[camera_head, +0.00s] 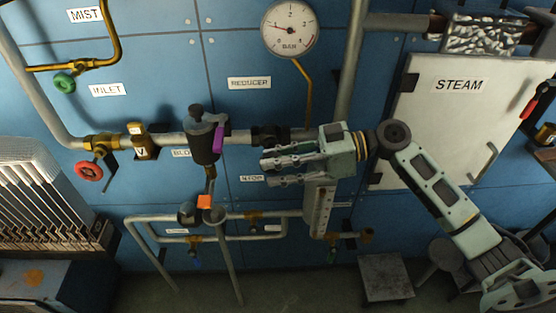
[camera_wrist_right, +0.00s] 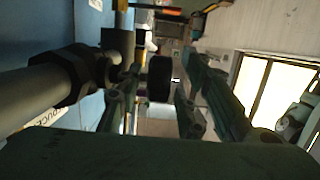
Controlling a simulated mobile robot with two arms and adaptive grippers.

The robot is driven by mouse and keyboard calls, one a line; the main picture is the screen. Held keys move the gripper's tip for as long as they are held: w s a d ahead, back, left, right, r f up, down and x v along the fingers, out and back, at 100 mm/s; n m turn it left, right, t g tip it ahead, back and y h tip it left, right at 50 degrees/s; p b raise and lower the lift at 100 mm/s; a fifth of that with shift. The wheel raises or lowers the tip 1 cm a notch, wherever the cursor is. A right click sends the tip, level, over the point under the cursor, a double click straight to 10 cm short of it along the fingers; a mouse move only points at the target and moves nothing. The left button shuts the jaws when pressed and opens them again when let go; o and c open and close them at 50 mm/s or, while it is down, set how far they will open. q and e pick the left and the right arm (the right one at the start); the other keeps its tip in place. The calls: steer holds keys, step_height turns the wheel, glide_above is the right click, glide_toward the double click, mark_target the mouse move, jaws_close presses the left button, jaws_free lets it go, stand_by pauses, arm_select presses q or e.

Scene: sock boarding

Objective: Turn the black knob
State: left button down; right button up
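A small black knob (camera_head: 196,109) sits on top of a dark cylindrical body (camera_head: 205,145) on the pipe, left of centre in the head view. My right gripper (camera_head: 268,170) is to the right of this body and a little lower, its fingers pointing left with a gap to it. In the right wrist view, its fingers (camera_wrist_right: 158,105) are spread apart with nothing gripped. A dark round part (camera_wrist_right: 160,78) shows beyond and between them; I cannot tell whether it is the knob. My left gripper is out of view.
The horizontal pipe (camera_head: 240,136) with a black fitting (camera_head: 268,135) runs close above my right fingers. A red handwheel (camera_head: 89,171) and brass valve are at the left. A gauge (camera_head: 289,28) hangs above. The white STEAM door (camera_head: 455,125) is behind my right arm.

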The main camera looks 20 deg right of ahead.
steer(key=shift+d, duration=0.1)
steer(key=v, duration=1.2)
